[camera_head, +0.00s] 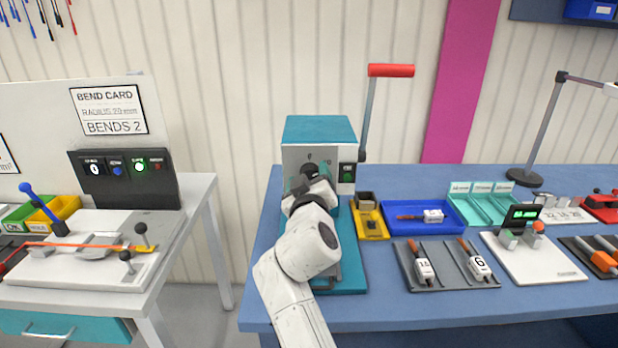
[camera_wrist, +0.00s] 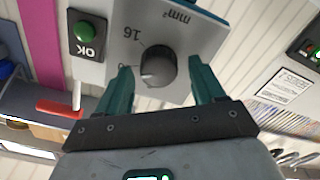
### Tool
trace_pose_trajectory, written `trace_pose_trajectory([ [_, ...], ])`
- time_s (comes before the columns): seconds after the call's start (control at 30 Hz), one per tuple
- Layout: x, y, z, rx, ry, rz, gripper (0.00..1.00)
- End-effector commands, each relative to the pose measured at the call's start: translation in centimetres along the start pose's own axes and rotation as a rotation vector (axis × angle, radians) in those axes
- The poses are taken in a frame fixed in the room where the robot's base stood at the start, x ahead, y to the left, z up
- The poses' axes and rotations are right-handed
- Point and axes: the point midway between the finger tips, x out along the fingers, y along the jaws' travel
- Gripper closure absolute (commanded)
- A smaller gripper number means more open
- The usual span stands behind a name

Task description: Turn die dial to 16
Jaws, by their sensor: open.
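The die dial (camera_wrist: 158,66) is a round dark knob on the grey front panel of the teal press (camera_head: 318,130). In the wrist view a "16" mark and "mm²" are printed beside it; another mark near the left finger is partly covered. My gripper (camera_wrist: 160,80) is open, with one teal finger on each side of the dial; I cannot tell whether they touch it. Which mark the dial points to is unclear. In the head view my gripper (camera_head: 313,182) is in front of the panel and hides most of the dial.
A green OK button (camera_wrist: 86,32) sits beside the dial; it also shows in the head view (camera_head: 347,172). A red-handled lever (camera_head: 390,71) rises at the press's right. A yellow tray (camera_head: 370,222), a blue tray (camera_head: 425,217) and a grey tool rack (camera_head: 447,270) stand to the right.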

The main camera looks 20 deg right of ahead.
Motion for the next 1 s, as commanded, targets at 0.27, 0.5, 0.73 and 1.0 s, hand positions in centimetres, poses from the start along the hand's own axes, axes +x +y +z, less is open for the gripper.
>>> trace_pose_trajectory([
  [0.27,0.03,0.01,0.01,0.000,0.000,0.000,0.36],
  [0.5,0.02,0.00,0.01,0.000,0.000,0.000,0.59],
  [0.73,0.01,-0.01,0.01,0.000,0.000,0.000,0.81],
  [1.0,0.00,-0.08,0.12,0.012,0.000,0.000,0.88],
])
